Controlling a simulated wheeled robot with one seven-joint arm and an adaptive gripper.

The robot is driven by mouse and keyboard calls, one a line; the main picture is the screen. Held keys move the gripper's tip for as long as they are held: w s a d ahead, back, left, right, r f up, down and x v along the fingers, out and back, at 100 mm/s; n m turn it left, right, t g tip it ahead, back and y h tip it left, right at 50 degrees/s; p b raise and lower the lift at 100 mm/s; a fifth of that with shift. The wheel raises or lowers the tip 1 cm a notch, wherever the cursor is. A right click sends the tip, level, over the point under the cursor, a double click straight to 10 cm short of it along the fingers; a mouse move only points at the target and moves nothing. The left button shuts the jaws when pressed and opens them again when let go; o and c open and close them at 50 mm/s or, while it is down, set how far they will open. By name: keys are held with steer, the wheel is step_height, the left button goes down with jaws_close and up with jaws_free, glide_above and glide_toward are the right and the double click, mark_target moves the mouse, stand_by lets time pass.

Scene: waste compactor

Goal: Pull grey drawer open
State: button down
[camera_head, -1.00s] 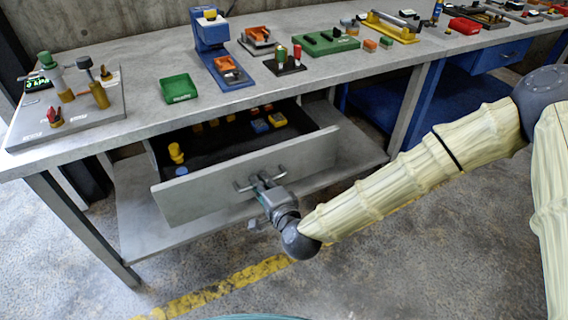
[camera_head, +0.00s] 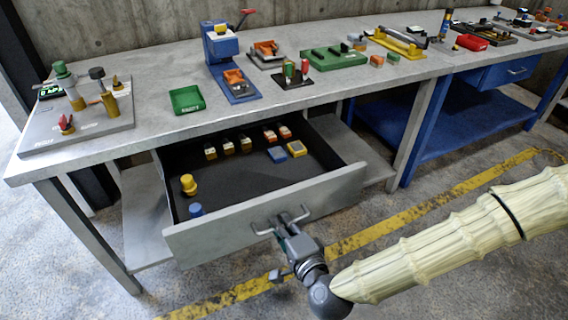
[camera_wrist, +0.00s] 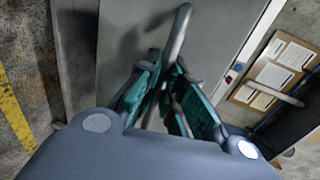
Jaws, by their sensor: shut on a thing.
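The grey drawer (camera_head: 215,240) under the grey workbench is pulled well out, and its dark interior shows. Its front panel also fills much of the wrist view (camera_wrist: 120,50). A grey bar handle (camera_head: 262,229) sits on the front panel; it also shows in the wrist view (camera_wrist: 178,32). My gripper (camera_head: 288,226) is at the handle, in front of the panel. In the wrist view its green-lined fingers (camera_wrist: 165,95) are closed around the handle bar. The part of the handle between the fingers is hidden.
Inside the drawer are several small blocks (camera_head: 228,146) and a yellow knob-like piece (camera_head: 188,184). A blue drawer (camera_head: 500,72) is at right. Floor before the drawer is clear.

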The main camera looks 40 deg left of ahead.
steer(key=c, duration=1.5)
jaws_free()
steer(key=shift+s+d, duration=0.1)
steer(key=shift+d, duration=0.05)
steer(key=v, duration=0.7)
steer(key=shift+d, duration=0.15)
